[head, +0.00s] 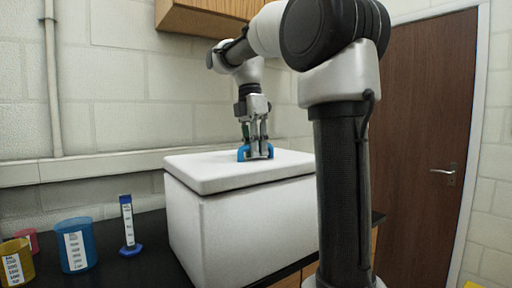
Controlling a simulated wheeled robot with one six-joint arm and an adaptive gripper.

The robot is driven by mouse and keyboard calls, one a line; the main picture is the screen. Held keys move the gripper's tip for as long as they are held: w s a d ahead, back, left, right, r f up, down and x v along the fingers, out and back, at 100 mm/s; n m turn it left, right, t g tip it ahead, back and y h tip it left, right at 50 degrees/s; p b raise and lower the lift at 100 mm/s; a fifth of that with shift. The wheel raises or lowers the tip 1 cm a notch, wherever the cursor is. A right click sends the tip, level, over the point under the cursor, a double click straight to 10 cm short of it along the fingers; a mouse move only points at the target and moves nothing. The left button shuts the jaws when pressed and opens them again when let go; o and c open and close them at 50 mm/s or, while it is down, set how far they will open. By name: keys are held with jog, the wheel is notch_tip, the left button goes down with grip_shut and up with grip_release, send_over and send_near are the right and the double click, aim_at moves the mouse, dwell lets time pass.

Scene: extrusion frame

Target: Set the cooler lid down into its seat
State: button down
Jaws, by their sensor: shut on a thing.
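The white cooler lid (215,173) lies across the top of the white cooler box (235,235) in the head view. A thin dark line runs between the lid and the box along the front and left sides, and I cannot tell whether the lid is fully seated. A blue handle (242,154) stands on the lid's top. My gripper (256,152) points straight down and is shut on the blue handle. My arm's column hides the right end of the lid and box.
The cooler stands on a black counter (150,262). To its left are a blue graduated cylinder (127,222), a blue beaker (75,246), a yellow beaker (16,265) and a red beaker (29,238). A wooden cabinet (200,18) hangs above. A brown door (425,120) is at right.

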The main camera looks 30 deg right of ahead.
jog(key=shift+f, duration=0.25)
jog(key=c, duration=1.4)
grip_release()
jog(key=shift+o, duration=0.2)
